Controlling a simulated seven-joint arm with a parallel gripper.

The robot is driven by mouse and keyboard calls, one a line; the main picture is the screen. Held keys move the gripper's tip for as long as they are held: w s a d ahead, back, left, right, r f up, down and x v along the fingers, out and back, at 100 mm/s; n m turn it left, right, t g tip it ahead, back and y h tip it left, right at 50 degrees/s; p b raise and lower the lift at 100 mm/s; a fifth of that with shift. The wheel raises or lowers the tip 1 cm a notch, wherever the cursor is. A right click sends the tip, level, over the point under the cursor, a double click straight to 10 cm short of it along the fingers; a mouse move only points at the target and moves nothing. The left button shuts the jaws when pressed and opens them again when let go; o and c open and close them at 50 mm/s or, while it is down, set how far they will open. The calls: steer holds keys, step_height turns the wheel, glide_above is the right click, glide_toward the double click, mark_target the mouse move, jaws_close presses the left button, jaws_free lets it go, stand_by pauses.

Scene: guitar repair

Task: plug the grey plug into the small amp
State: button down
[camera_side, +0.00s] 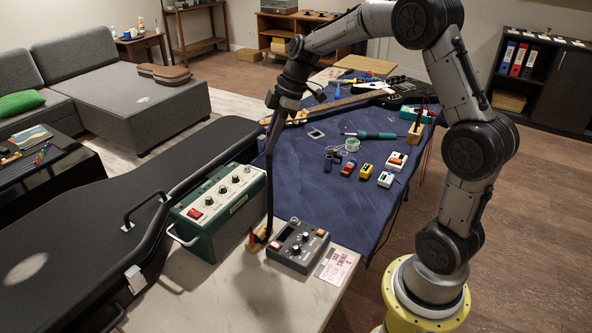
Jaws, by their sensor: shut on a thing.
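The small amp (218,212) is a green box with a pale control panel, several dark knobs and a red switch. It stands upright on the bench beside the black guitar case. My gripper (271,132) points down behind and above the amp, to its right in the picture. It is shut on the plug, which is too small and dark here to make out. A dark straight strand (269,195), apparently its cable, runs down from the gripper toward a small wooden block (257,240) with red and black parts. The plug is apart from the amp. The amp's socket is not discernible.
A grey pedal unit (298,246) and a printed card (335,265) lie right of the amp. The open-handled black case (75,235) is close on its left. Small pedals (367,171), a soldering iron (375,135) and a guitar (350,102) occupy the blue mat (300,185).

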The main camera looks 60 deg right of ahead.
steer(key=w+d+m, duration=0.1)
steer(key=w+d, duration=0.1)
steer(key=w, duration=0.4)
glide_above(244, 169)
steer(key=s, duration=0.1)
steer(key=shift+d+f, duration=0.25)
steer(key=shift+f, duration=1.45)
steer(key=shift+d+f, duration=0.2)
steer(key=shift+f, duration=1.45)
steer(key=shift+f, duration=1.5)
stand_by(0.6)
steer(key=shift+c, duration=1.4)
jaws_free()
steer(key=shift+r, duration=0.1)
